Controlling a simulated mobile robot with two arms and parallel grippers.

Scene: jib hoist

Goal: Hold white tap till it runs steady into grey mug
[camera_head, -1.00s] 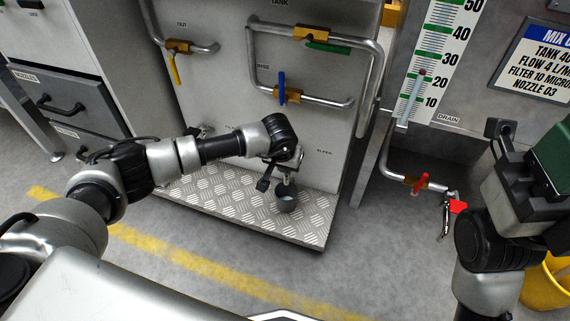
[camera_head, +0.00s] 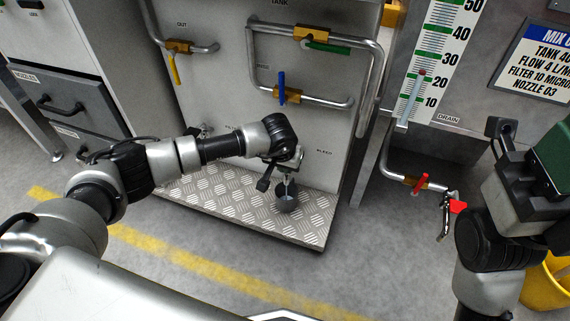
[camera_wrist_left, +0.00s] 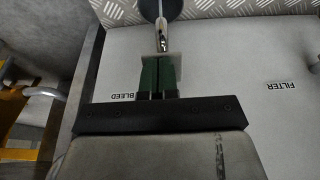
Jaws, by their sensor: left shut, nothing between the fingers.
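The grey mug (camera_head: 287,201) stands upright on the tread-plate step under the tap (camera_head: 290,171). A thin pale streak runs from the tap down into the mug. My left gripper (camera_head: 283,164) is at the tap, largely hidden by its own wrist. In the left wrist view its green fingers (camera_wrist_left: 158,77) are shut together, with nothing between them, against a pale flat plate (camera_wrist_left: 172,59) by the metal spout (camera_wrist_left: 162,35). The dark mug (camera_wrist_left: 160,9) shows beyond the spout. My right gripper (camera_head: 548,155) is partly in view at the right edge; its jaws are unclear.
Pipes with blue (camera_head: 282,88), green (camera_head: 328,47) and yellow (camera_head: 174,69) handles cross the tank front. A drain pipe with a red handle (camera_head: 420,184) sits at right, near a yellow bucket (camera_head: 546,286). The floor before the step is clear.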

